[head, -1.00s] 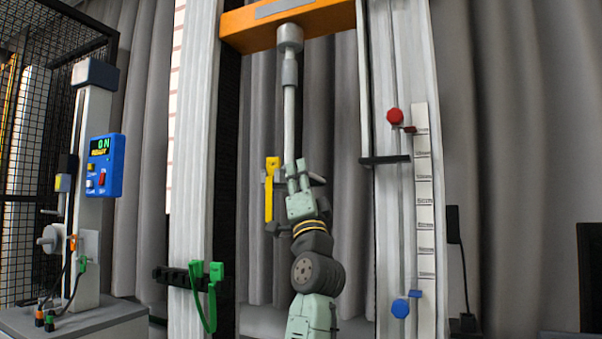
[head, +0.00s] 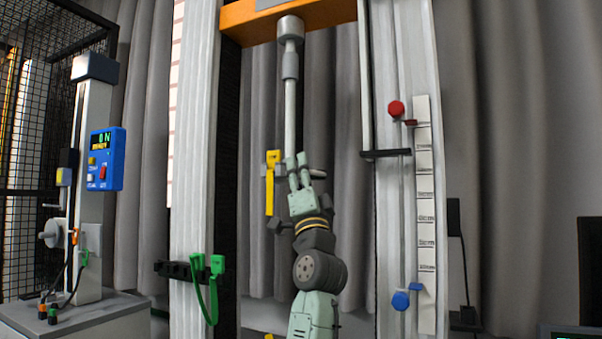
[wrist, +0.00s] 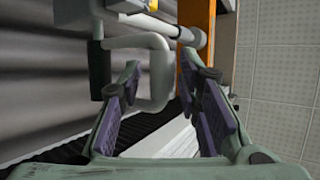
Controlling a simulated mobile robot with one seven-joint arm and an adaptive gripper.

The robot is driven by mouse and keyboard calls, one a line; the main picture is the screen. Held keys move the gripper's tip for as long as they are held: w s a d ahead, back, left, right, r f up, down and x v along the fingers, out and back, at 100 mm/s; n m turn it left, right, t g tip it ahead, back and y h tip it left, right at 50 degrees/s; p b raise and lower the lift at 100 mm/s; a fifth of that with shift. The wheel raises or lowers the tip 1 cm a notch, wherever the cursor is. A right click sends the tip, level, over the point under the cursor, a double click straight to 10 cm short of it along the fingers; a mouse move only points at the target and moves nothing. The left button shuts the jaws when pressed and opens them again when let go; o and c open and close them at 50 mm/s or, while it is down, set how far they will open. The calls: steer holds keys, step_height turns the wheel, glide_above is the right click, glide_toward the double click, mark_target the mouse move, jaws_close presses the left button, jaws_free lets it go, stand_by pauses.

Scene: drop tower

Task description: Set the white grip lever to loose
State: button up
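A pale, bent lever loop (wrist: 152,42) shows in the wrist view, beside a horizontal grey shaft; I take it for the white grip lever. Its lower end lies between the fingers in the picture; contact cannot be told. My gripper (wrist: 160,70) is open, its two purple-padded fingers apart with nothing clamped. In the head view my gripper (head: 297,157) is raised in front of the tower's central rod (head: 290,110). A short grey piece (head: 318,173) sticks out right of the fingers there; most of the lever is hidden behind them.
A yellow strap-like part (head: 270,185) hangs just left of my gripper. Tall pale columns (head: 195,130) flank the arm, with an orange crosshead (head: 245,22) above. A green clip (head: 208,275) sits on the left column. A blue control box (head: 106,160) is far left.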

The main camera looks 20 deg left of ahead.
stand_by(0.3)
steer(key=v, duration=1.2)
steer(key=shift+a, duration=0.1)
